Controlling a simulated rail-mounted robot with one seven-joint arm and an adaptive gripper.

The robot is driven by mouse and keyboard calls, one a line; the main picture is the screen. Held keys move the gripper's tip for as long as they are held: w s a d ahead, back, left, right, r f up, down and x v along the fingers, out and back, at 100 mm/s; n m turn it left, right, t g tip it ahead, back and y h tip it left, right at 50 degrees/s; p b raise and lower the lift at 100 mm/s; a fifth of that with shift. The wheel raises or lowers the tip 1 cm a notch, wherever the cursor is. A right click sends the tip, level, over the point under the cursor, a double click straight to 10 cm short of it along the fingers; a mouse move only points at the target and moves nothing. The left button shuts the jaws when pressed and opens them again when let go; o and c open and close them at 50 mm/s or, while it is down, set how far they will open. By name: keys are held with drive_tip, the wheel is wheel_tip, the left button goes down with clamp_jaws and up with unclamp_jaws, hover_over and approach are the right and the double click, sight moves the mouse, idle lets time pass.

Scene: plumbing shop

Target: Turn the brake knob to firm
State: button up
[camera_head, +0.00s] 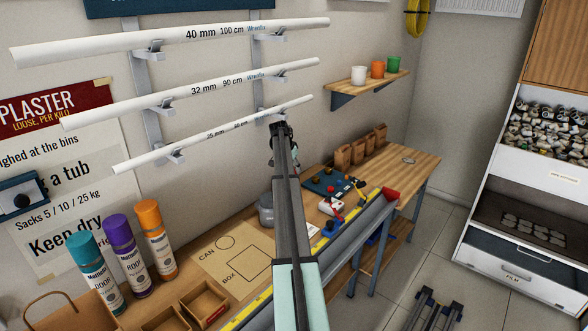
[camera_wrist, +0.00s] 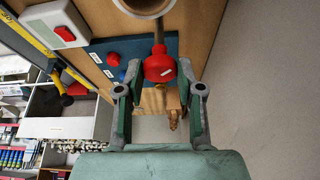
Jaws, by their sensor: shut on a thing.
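My gripper (camera_wrist: 161,70) shows in the wrist view with its two fingers on either side of a red knob (camera_wrist: 160,66). A brown stem shows above the knob. The knob stands in front of the right part of a blue panel (camera_wrist: 138,48), which also shows in the head view (camera_head: 318,184) on the bench.
Another red knob (camera_wrist: 113,58) and a blue knob (camera_wrist: 121,75) are on the panel. A white box with a red switch (camera_wrist: 65,28) lies beside it. White pipes (camera_head: 200,90) hang on the wall. Spray cans (camera_head: 156,238) stand at the bench's left.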

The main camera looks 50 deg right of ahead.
drive_tip(key=n+b, duration=0.1)
drive_tip(key=n+t+b, duration=0.1)
drive_tip(key=shift+s+f+n, duration=0.15)
drive_tip(key=shift+f+n, duration=0.1)
drive_tip(key=shift+n, duration=0.05)
drive_tip(key=n+t+b, duration=0.1)
drive_tip(key=n+b, duration=0.1)
drive_tip(key=shift+n, duration=0.3)
drive_tip(key=n+t+y+b, duration=0.1)
drive_tip(key=n, duration=0.2)
drive_tip(key=n+b, duration=0.1)
drive_tip(key=n, duration=0.2)
drive_tip(key=shift+s+d+r+t+y, duration=0.15)
drive_tip(key=shift+r+t+y, duration=0.05)
drive_tip(key=shift+t+y, duration=0.2)
drive_tip(key=o, duration=1.1)
drive_tip(key=shift+o, duration=0.2)
